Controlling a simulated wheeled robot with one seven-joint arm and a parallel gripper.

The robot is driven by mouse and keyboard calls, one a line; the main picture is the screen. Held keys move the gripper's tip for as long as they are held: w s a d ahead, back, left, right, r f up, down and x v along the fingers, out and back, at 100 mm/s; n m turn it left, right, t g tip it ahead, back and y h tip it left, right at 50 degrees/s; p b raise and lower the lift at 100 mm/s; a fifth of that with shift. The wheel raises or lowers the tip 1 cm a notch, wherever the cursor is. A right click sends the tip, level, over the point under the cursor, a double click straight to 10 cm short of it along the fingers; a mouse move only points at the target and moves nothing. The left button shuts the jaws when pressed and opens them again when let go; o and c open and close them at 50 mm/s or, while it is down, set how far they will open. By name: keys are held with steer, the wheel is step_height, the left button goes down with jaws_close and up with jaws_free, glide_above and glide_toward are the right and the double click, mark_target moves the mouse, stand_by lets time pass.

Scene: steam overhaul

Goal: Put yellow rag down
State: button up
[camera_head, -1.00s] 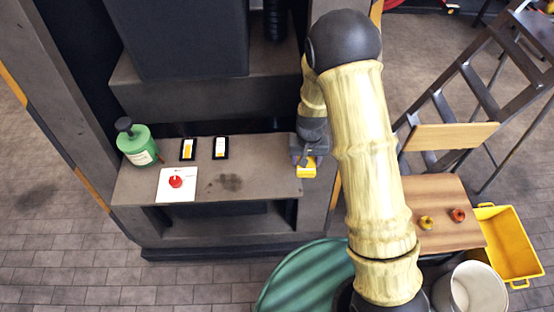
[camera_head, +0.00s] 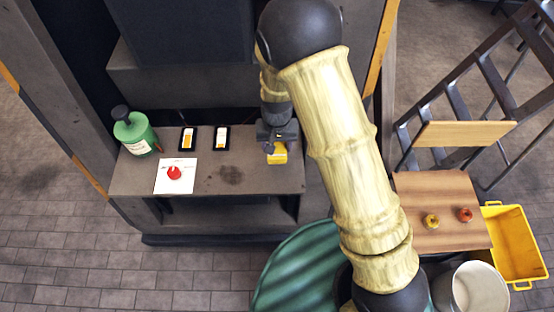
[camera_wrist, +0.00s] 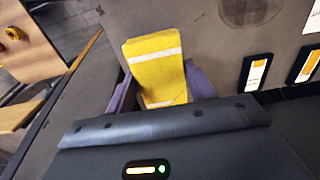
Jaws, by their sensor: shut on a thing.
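The yellow rag (camera_head: 278,156) is a small folded piece with white stripes. It also shows in the wrist view (camera_wrist: 158,75) between the two purple-grey fingers. My gripper (camera_head: 278,144) is shut on the rag and points down over the right end of the grey ledge (camera_head: 230,190). Whether the rag touches the ledge I cannot tell.
On the ledge are a green bottle (camera_head: 136,137), a white card with a red knob (camera_head: 174,174) and two black-framed labels (camera_head: 188,138), (camera_head: 221,138). A dark stain (camera_head: 231,175) marks bare ledge left of my gripper. A wooden stool (camera_head: 430,190), yellow bin (camera_head: 515,243) and ladder (camera_head: 490,105) stand right.

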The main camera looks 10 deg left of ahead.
mark_target(277, 152)
step_height(277, 152, down, 4)
steer(key=shift+f, duration=0.1)
steer(key=shift+f+p, duration=0.6)
steer(key=shift+f, duration=1.5)
steer(key=shift+f, duration=0.1)
steer(key=o, duration=1)
steer(key=shift+o, duration=0.2)
step_height(277, 152, up, 12)
steer(key=shift+r+b, duration=0.15)
steer(key=shift+b, duration=0.85)
